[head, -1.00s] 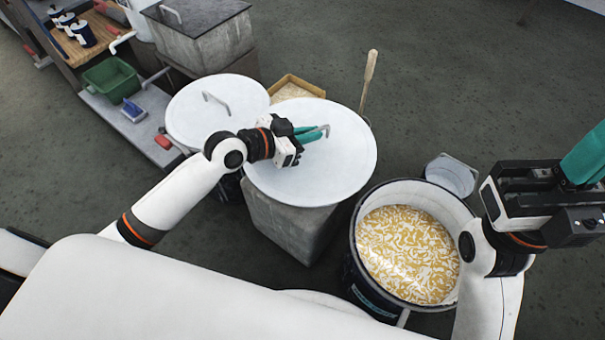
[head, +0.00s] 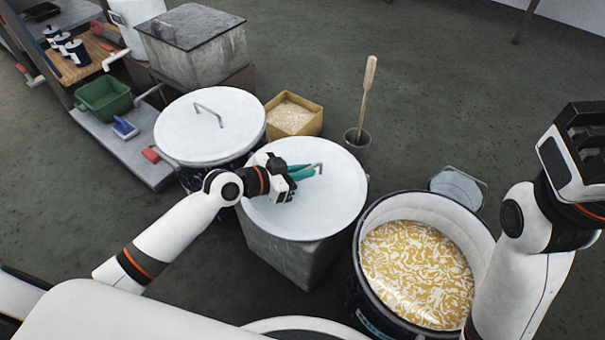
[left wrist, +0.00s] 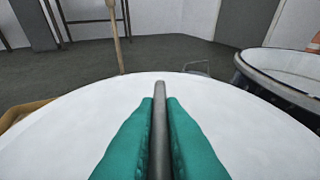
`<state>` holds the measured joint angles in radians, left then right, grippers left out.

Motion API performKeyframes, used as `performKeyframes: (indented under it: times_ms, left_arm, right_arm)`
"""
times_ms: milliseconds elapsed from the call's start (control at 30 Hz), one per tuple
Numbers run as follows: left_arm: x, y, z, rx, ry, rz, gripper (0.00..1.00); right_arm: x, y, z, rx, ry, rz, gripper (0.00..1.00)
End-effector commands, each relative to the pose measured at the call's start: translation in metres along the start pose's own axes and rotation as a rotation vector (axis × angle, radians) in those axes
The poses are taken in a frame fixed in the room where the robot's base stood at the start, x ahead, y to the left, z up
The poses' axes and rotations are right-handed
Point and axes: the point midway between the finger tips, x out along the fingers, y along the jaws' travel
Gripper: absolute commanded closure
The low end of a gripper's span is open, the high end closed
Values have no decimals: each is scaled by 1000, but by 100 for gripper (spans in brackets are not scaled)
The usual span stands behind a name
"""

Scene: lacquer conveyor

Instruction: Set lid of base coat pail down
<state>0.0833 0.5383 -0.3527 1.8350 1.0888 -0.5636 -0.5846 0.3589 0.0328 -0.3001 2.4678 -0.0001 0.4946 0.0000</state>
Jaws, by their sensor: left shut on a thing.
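The white round lid (head: 296,218) lies flat over a grey block-like stand (head: 288,254) in the head view; whether it rests on it fully I cannot tell. My left gripper (head: 306,172) is shut on the lid's grey bar handle (head: 319,167). In the left wrist view, the teal fingers (left wrist: 159,140) close on both sides of the handle, and the white lid (left wrist: 60,125) spreads below. An open dark pail (head: 365,285) with yellow and white swirled contents stands to the right. My right gripper (head: 592,150) is at the right edge, its fingertips out of frame.
A second lidded pail (head: 210,125) stands behind left. A cardboard box (head: 293,115), a grey cup with a wooden-handled tool (head: 356,143) and a grey lid-like piece (head: 457,188) lie around. A low shelf with a green bin (head: 104,98) is far left.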

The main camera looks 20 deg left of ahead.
Motion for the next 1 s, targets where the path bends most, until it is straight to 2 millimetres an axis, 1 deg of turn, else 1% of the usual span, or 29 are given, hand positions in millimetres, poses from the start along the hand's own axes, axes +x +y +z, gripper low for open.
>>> performKeyframes:
  times_ms: [167, 200, 267, 300, 333, 667, 767, 800, 900, 1000]
  left_arm:
    - [0, 0, 1, 1, -1, 0, 100]
    - [0, 0, -1, 0, 1, 0, 90]
    - [0, 0, 0, 0, 1, 0, 80]
    - [0, 0, 0, 0, 1, -1, 73]
    - [0, 0, 0, 0, 1, -1, 69]
    - [-2, 0, 1, 1, 1, 0, 69]
    - [-13, 0, 2, 2, 3, 1, 69]
    - [-20, 0, 2, 2, 4, 1, 69]
    - [-41, 0, 2, 4, 7, 0, 69]
    - [-64, 0, 2, 3, 7, -1, 69]
  right_arm:
    - [0, 0, 0, 0, 0, 0, 100]
    - [0, 0, 0, 0, -2, 1, 100]
    - [1, 0, 0, 0, -1, 1, 100]
    - [1, 0, 0, 0, -1, 1, 100]
    - [1, 0, 0, 0, -1, 1, 100]
    - [3, 0, 0, 0, -2, 1, 100]
    - [6, -1, 0, 1, -5, 0, 100]
    - [7, -1, 0, 1, -6, -2, 100]
    - [-5, -3, -8, 5, 44, -17, 100]
    - [-8, -4, -10, 8, 60, -23, 100]
